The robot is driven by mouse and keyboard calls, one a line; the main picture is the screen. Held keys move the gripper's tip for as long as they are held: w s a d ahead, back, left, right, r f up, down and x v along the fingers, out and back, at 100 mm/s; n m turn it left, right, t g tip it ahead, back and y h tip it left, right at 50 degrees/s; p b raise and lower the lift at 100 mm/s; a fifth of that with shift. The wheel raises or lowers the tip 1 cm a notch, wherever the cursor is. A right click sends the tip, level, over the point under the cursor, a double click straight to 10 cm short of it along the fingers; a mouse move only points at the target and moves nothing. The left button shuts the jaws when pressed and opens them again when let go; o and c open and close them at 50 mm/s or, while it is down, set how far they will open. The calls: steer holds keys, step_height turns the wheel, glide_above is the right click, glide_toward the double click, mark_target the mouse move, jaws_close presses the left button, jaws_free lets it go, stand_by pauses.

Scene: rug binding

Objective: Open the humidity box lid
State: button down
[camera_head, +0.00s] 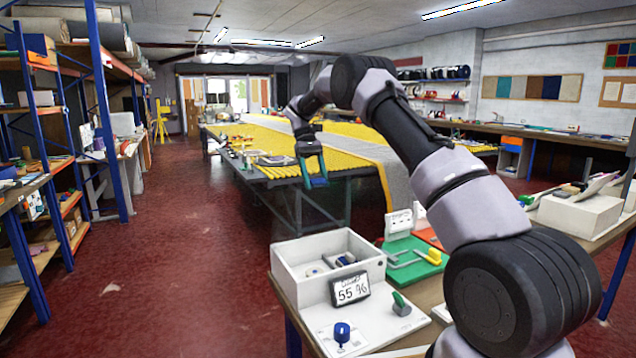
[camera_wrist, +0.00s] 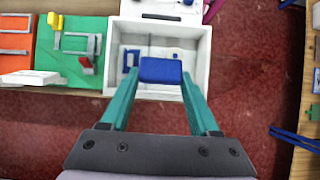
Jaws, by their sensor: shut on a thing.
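The white humidity box (camera_head: 290,288) stands on the near bench with its top open, and its inside shows. A display reading 55 % (camera_head: 350,288) is at its front. In the wrist view the open box (camera_wrist: 205,70) lies below and beyond my fingers. I see no lid over it; whether the flat white panel (camera_head: 375,325) in front is a lid, I cannot tell. My gripper (camera_head: 314,168) is raised above and behind the box, apart from it. Its teal fingers (camera_wrist: 160,78) are shut on a small blue block (camera_wrist: 160,70).
A blue knob (camera_head: 342,332) and a green-handled piece (camera_head: 400,304) stand on the white panel. A green board (camera_head: 408,266) with a yellow piece is right of the box. A long table with yellow cloth (camera_head: 350,145) stands behind.

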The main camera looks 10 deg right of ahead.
steer(key=shift+f, duration=0.15)
steer(key=shift+c, duration=0.6)
jaws_free()
steer(key=shift+w, duration=0.1)
step_height(320, 180, up, 10)
